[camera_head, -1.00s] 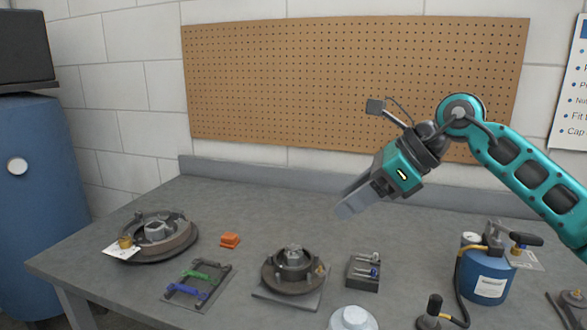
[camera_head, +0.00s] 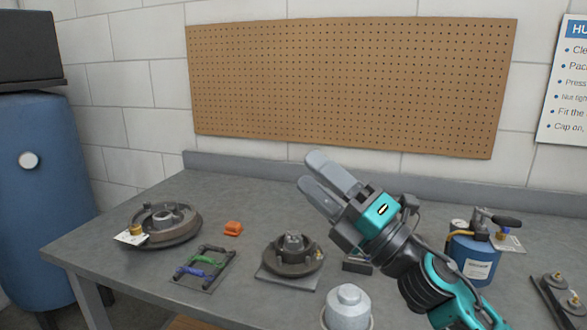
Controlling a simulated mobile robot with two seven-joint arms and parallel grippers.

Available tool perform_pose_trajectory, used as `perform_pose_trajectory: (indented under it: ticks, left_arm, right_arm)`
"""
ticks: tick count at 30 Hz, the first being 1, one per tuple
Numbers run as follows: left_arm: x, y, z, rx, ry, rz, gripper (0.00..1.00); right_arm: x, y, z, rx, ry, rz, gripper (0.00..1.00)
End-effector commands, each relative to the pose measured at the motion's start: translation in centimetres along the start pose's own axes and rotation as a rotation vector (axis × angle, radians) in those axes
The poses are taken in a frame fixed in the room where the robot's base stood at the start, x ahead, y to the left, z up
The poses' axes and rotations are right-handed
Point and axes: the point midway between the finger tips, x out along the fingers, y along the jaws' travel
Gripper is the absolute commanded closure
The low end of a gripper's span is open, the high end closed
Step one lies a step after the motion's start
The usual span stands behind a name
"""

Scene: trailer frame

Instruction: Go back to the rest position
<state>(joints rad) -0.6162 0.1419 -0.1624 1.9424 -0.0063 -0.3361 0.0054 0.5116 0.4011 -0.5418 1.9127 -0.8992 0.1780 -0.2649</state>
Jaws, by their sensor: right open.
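My right gripper (camera_head: 318,173) is in the middle of the head view, raised above the workbench (camera_head: 110,227). Its two grey fingers point up and to the left, with a gap between them and nothing in it. My teal right arm comes in from the lower right. The gripper hides part of the bench and of a small dark block (camera_head: 357,264). My left gripper does not show.
A hub on a plate (camera_head: 292,255), a drum (camera_head: 165,224), an orange block (camera_head: 233,228), a rack with green and blue parts (camera_head: 205,268), a grey domed part (camera_head: 348,308) and a blue canister (camera_head: 474,258) stand on the bench. A pegboard (camera_head: 350,85) hangs behind.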

Motion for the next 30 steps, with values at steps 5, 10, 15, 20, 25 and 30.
perform_pose_trajectory:
  ticks: [5,10,15,20,25,30]
  left_arm:
    - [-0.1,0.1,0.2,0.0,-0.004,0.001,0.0]
    - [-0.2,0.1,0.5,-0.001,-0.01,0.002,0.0]
    - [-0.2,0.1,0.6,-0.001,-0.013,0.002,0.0]
    - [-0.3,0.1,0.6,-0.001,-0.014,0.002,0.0]
    - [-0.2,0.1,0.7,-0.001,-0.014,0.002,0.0]
    - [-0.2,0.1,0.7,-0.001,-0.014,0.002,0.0]
  right_arm:
    - [-6.5,-4.0,3.4,0.415,-0.459,-0.101,0.46]
    - [-15.9,-9.6,3.5,0.782,-0.89,-0.277,0.46]
    - [-26.7,-13.8,-1.1,1.101,-1.295,-0.515,0.46]
    - [-33.7,-14.6,-6.3,1.285,-1.55,-0.71,0.46]
    - [-38.4,-13.9,-10.9,1.401,-1.729,-0.874,0.46]
    - [-42.0,-12.4,-14.9,1.484,-1.872,-1.024,0.46]
